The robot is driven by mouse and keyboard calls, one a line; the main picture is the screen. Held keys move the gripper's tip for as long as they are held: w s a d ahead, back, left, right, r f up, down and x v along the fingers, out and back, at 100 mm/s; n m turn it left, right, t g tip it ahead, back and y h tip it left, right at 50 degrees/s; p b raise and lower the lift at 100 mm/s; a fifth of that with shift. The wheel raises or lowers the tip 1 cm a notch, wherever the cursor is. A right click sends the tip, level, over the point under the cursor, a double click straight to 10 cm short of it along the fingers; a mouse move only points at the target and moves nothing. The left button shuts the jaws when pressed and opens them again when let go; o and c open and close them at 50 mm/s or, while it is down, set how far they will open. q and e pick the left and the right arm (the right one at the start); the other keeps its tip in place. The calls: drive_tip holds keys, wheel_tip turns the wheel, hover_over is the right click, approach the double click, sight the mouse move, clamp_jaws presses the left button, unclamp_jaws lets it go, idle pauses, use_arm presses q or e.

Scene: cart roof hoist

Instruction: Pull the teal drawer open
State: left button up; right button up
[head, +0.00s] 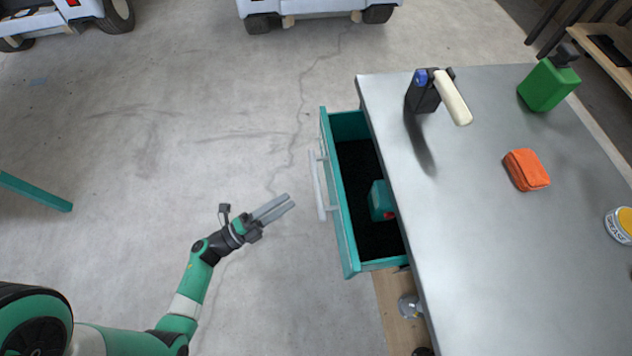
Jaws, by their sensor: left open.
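The teal drawer (351,262) stands out from the left side of a grey-topped bench. Its dark-lined inside shows, with a teal object (379,200) with a red part lying in it, partly hidden by the bench top. A pale bar handle (318,187) is on the drawer's left-facing front. My left gripper (283,208) is open and empty, left of the handle and apart from it, its fingers pointing right towards the drawer. My right gripper is not in view.
The bench top (480,240) carries a black tool with a cream handle (453,98), a green can (548,86), an orange cloth or pouch (526,169) and a round tin (620,224). Wheeled vehicles stand at the back. The concrete floor left of the drawer is clear.

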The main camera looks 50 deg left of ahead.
sight(316, 181)
use_arm(q)
drive_tip(key=b+x, duration=0.2)
drive_tip(key=x, duration=0.8)
drive_tip(key=shift+w+d+r, duration=0.1)
drive_tip(key=shift+w+r, duration=0.05)
clamp_jaws()
idle(0.9)
